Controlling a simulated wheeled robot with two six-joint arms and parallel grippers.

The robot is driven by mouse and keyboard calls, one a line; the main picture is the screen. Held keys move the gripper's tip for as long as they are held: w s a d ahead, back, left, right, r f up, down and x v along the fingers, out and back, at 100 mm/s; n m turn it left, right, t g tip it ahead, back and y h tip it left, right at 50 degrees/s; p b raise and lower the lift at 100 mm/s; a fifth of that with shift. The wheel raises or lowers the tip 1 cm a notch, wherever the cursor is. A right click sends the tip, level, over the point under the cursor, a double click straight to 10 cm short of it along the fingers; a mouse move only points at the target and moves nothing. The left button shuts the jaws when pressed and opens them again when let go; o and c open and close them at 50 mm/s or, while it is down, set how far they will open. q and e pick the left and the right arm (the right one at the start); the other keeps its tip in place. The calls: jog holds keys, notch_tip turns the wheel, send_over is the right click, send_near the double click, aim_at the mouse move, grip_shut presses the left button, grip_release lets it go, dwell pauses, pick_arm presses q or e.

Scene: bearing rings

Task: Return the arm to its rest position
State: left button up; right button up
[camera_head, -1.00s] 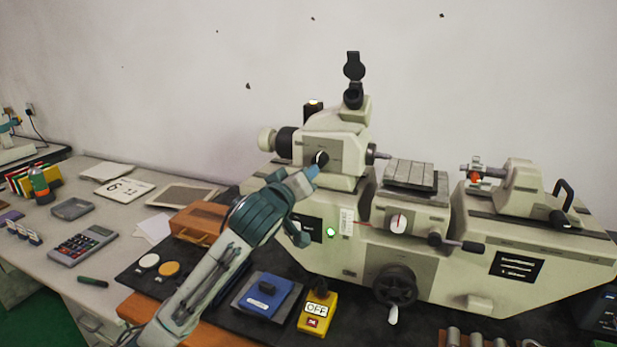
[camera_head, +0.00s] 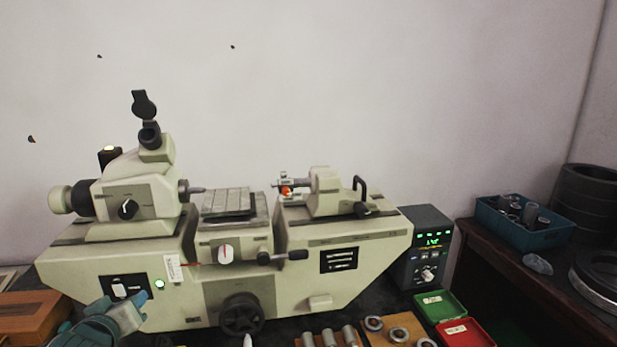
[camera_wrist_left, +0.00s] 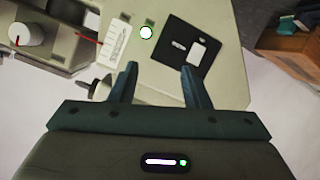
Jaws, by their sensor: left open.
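My left gripper (camera_head: 140,303) is at the lower left of the head view, in front of the left end of the cream measuring machine (camera_head: 345,258). In the left wrist view my left gripper (camera_wrist_left: 160,80) has its two fingers apart with nothing between them. Beyond the fingers are the machine's black switch plate (camera_wrist_left: 183,48) and a lit green button (camera_wrist_left: 146,32). My right gripper is not in view.
A black readout box (camera_head: 427,250) stands at the machine's right end. Green (camera_head: 440,306) and red (camera_head: 463,334) trays, rings and metal cylinders lie in front. A blue bin (camera_head: 522,222) sits on the right table. A wooden box (camera_head: 32,316) is at the left.

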pick_arm(q)
jog(key=s+d+f+m+g+h, duration=0.1)
jog(key=s+d+f+m+g, duration=0.1)
jog(key=s+f, duration=0.5)
jog(key=s+d+f+m+g, duration=0.2)
jog(key=s+d+f+g, duration=0.15)
jog(key=f, duration=0.55)
jog(key=s+d+f+m+g+h, duration=0.1)
jog(key=s+d+f+m+g, duration=0.1)
jog(key=s+f, duration=0.5)
jog(key=s+d+f+m+g, duration=0.2)
jog(key=s+f, duration=0.1)
jog(key=s, duration=0.8)
notch_tip(320, 180, down, 29)
jog(key=a+g, duration=0.2)
jog(key=s+a+f, duration=0.1)
jog(key=s+f, duration=1.8)
jog(key=f, duration=0.1)
jog(key=shift+a+f+n+g, duration=0.2)
jog(key=shift+a+n+g, duration=0.1)
jog(key=shift+g, duration=0.15)
jog(key=shift+w, duration=0.1)
